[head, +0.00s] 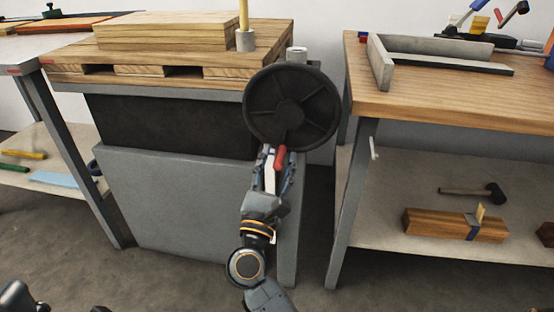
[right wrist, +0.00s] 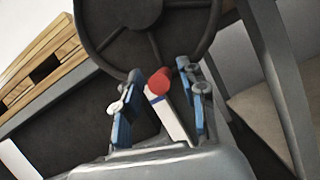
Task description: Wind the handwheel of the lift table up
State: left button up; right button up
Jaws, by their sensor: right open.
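The dark spoked handwheel (head: 291,104) stands at the right front corner of the grey lift table (head: 190,190). Its red handle (head: 280,157) is at the bottom of the rim. My right gripper (head: 276,165) is open just below the rim, with the red handle at its fingertips. In the right wrist view the red knob (right wrist: 159,82) shows between the two blue-padded fingers (right wrist: 160,100), with a gap on either side. The wheel's lower rim (right wrist: 150,72) lies just beyond the fingertips. At the lower left edge of the head view a dark part shows, too little to tell the left gripper's state.
A wooden pallet (head: 170,68) with stacked boards (head: 165,32) lies on the lift table. A wooden-topped workbench (head: 450,95) stands at the right, its leg (head: 350,210) near my right arm. Another bench (head: 20,47) stands at the left. A narrow floor gap lies right of the lift table.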

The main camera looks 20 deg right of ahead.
jog(key=v, duration=1.1)
jog(key=shift+s+a, duration=0.25)
